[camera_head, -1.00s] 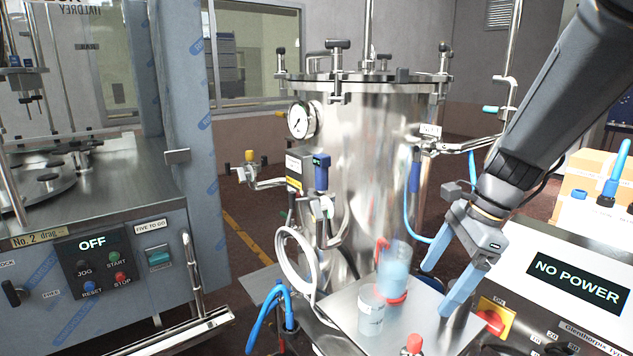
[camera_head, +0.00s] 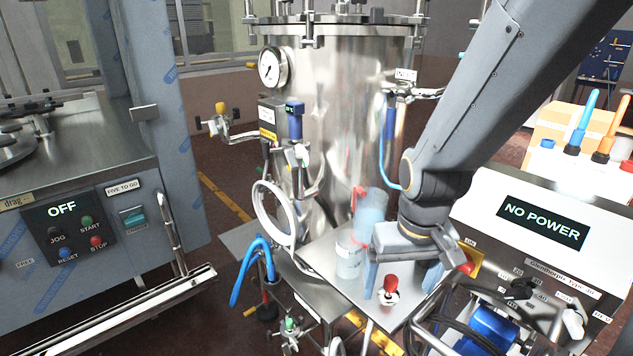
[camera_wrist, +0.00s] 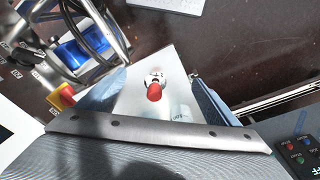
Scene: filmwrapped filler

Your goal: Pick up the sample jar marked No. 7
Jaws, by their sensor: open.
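Two see-through vessels stand on a small steel shelf (camera_head: 325,262) in front of the tank. One is a clear jar (camera_head: 349,260) with a pale label; the other, behind it, is a bluish jug (camera_head: 371,210) with a red handle. A small white piece with a red top (camera_head: 390,288) stands nearer the shelf's front; it also shows in the wrist view (camera_wrist: 155,88). I cannot read a No. 7 on any of them. My gripper (camera_head: 403,277) is open and points down over the shelf, right of the clear jar. In the wrist view my gripper (camera_wrist: 160,84) has the red-topped piece between its fingers in the picture, with no grip.
The steel tank (camera_head: 335,110) rises behind the shelf. A white unit reading NO POWER (camera_head: 541,222) stands close on the right. Blue hoses (camera_head: 258,262) and a white hose loop are left of the shelf. A machine panel reading OFF (camera_head: 68,232) is at left.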

